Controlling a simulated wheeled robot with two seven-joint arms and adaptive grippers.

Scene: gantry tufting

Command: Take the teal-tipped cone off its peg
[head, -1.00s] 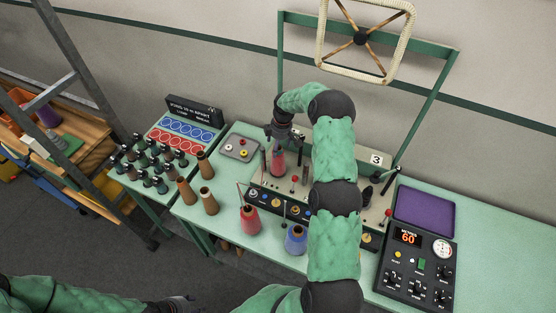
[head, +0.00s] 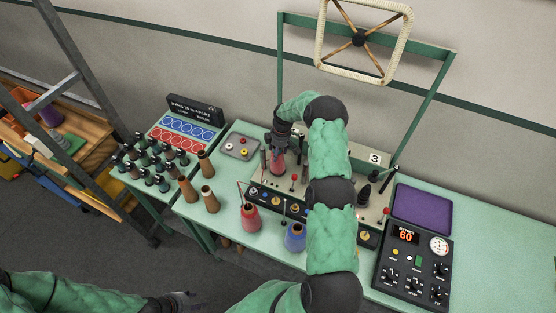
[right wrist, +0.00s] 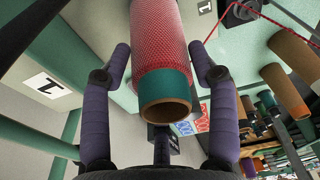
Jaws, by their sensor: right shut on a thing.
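The teal-tipped cone is wound with red yarn and has a teal band around its hollow brown end (right wrist: 160,85). In the right wrist view it lies between the two purple finger pads. In the head view the red cone (head: 277,164) stands at the back of the machine on the bench, its top hidden by my right gripper (head: 281,146). My right gripper, also in the right wrist view (right wrist: 166,85), is shut on the cone. The peg itself is hidden. My left gripper (head: 182,302) is low at the bottom left, far from the cone; its jaws are unclear.
A red cone (head: 250,218) and a blue cone (head: 294,237) stand at the bench front. Bare brown cones (head: 209,199) stand left of them. A grey tray (head: 230,153), a purple tray (head: 422,208) and a control box (head: 412,265) are nearby. A square frame hangs above.

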